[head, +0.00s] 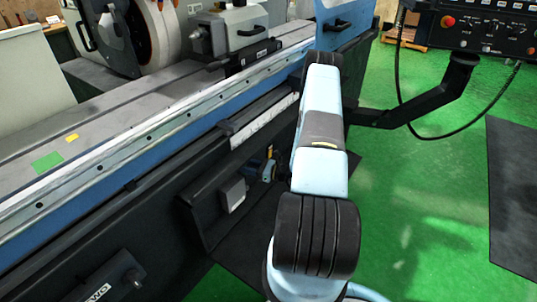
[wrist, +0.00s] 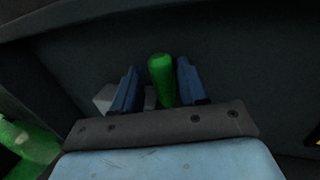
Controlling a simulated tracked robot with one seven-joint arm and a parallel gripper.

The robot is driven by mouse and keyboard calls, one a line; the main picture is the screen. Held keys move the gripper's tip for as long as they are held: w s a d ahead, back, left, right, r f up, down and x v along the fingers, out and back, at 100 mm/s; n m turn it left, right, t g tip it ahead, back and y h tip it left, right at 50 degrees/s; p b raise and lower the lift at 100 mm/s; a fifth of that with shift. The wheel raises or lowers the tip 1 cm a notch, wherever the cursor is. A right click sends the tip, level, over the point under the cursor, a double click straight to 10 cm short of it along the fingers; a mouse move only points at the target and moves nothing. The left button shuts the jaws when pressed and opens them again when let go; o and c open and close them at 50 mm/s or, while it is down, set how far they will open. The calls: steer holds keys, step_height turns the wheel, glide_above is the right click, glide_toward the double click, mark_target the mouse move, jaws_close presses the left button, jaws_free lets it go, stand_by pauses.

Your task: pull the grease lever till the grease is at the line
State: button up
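In the wrist view, a green rounded handle (wrist: 162,80), which looks like the grip of the grease lever, stands between the two blue fingers of my gripper (wrist: 158,85). The fingers are apart on either side of it, with a gap on the left and a very narrow one on the right. A pale grey block (wrist: 105,98) shows beside the left finger. In the head view a grey box (head: 233,195) sits low on the machine's front, and my arm covers much of the area beside it. I cannot make out the grease level or its line.
The grinder's long table (head: 120,105) and its dark front run along the left. A control panel (head: 485,28) hangs at the upper right on a black arm (head: 430,100) with a looping cable. The green floor (head: 420,200) on the right is open, with a dark mat (head: 512,190).

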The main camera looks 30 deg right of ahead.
jaws_close()
steer(key=shift+s, duration=0.1)
steer(key=shift+s+d+f+n+t+y, duration=0.15)
steer(key=shift+s+t+y, duration=0.15)
steer(key=shift+s, duration=0.15)
steer(key=shift+s+d+f+n+t+y, duration=0.1)
steer(key=shift+s+f+n+t+y, duration=0.15)
steer(key=shift+s, duration=0.2)
steer(key=shift+r, duration=0.1)
steer(key=shift+s+d+f+t+y, duration=0.2)
steer(key=shift+s+t+y, duration=0.1)
steer(key=shift+s, duration=0.2)
steer(key=shift+s+d+f+t+y, duration=0.15)
steer(key=shift+s+f+y, duration=0.1)
steer(key=shift+s, duration=0.3)
steer(key=shift+s+d+f+n+t+y, duration=0.25)
steer(key=shift+s+f+n+t+y, duration=0.25)
steer(key=shift+s+y, duration=0.25)
